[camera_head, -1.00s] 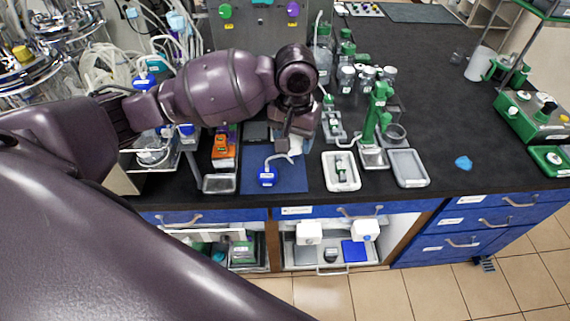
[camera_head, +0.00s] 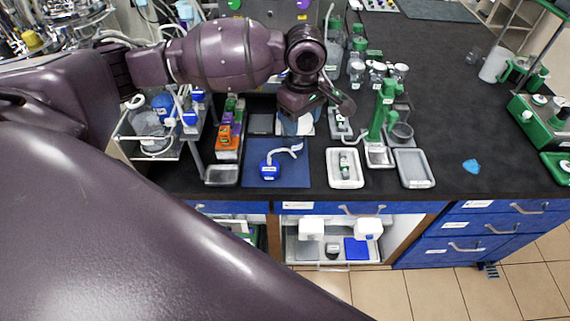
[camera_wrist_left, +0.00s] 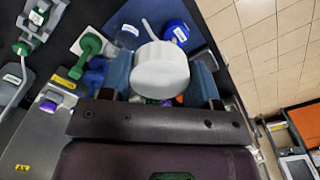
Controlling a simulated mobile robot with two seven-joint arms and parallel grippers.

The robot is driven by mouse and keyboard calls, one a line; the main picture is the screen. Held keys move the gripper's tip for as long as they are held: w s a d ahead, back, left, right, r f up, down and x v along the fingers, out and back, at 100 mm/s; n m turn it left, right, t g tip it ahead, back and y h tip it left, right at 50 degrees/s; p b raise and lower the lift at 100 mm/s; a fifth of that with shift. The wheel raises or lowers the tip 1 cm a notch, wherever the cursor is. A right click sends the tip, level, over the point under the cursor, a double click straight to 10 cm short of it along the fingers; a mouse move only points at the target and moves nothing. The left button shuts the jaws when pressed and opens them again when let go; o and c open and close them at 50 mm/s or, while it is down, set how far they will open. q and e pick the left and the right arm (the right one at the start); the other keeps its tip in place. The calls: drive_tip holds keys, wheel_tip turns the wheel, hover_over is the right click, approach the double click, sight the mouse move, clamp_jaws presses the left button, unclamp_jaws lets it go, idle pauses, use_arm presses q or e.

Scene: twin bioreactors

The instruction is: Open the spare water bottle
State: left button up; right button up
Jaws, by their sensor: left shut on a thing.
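My left gripper (camera_head: 297,124) is over the far part of the blue mat (camera_head: 292,178) in the head view. In the left wrist view its fingers (camera_wrist_left: 162,82) are shut on a round white cap (camera_wrist_left: 160,66). Any bottle body under the cap is hidden, so I cannot tell whether the cap is on a bottle. A blue cap with a pale tube (camera_head: 269,171) lies on the mat in front of the gripper; it also shows in the left wrist view (camera_wrist_left: 176,33). My right gripper is not in view.
Left of the mat is an orange rack (camera_head: 229,146). Right of it are a white tray (camera_head: 333,181) with a small bottle, a green stand (camera_head: 382,108) and a grey tray (camera_head: 413,168). A blue scrap (camera_head: 471,167) lies farther right. The right bench top is mostly clear.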

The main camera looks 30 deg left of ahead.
sight(298, 177)
use_arm(q)
wheel_tip(298, 177, down, 19)
drive_tip(key=shift+f+b, duration=0.1)
drive_tip(key=shift+b, duration=0.5)
drive_tip(key=shift+f, duration=0.15)
drive_tip(key=o, duration=1)
